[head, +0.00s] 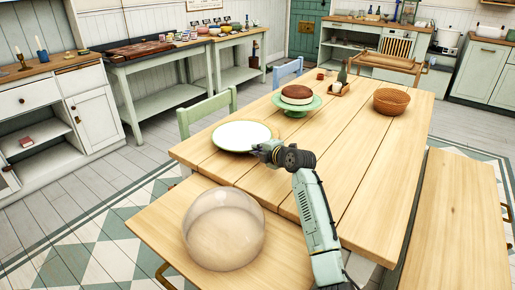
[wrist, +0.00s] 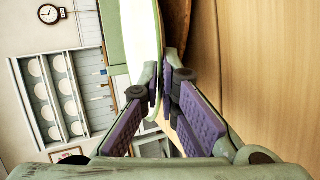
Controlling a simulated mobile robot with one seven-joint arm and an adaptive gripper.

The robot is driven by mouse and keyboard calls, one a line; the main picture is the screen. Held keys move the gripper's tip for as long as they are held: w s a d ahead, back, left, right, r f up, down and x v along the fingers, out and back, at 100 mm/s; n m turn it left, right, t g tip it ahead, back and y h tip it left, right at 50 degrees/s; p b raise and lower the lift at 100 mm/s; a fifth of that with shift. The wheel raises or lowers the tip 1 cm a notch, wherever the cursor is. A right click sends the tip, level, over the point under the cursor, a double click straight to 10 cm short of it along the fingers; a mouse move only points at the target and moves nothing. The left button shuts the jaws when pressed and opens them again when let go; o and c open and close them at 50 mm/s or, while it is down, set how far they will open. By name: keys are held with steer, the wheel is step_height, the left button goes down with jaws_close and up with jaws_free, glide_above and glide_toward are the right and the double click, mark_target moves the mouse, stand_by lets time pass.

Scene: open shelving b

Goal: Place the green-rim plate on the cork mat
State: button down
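The green-rim plate (head: 240,135), white with a thin green edge, is level at the table's left end in the head view. My gripper (head: 258,149) is at its near right edge. In the wrist view the plate (wrist: 142,35) runs edge-on between the fingertips (wrist: 161,85), and my gripper looks shut on its rim. A brown, curved surface (wrist: 178,30) shows just below the plate, between it and the tabletop. It may be the cork mat, but I cannot tell for sure. No cork mat shows clearly in the head view; the plate may hide it.
The wooden table (head: 345,150) holds a cake on a green stand (head: 297,105), a wicker basket (head: 391,102) and a small tray with a bottle (head: 340,88). A clear dome (head: 224,230) stands on the near bench. The table's middle is clear.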

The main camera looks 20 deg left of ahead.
steer(key=shift+f, duration=0.25)
steer(key=shift+f+b, duration=0.2)
steer(key=shift+b, duration=0.1)
steer(key=c, duration=1.8)
jaws_free()
steer(key=shift+r, duration=0.1)
steer(key=b+v, duration=0.2)
steer(key=v, duration=1)
steer(key=shift+s+b, duration=0.1)
steer(key=shift+b, duration=0.3)
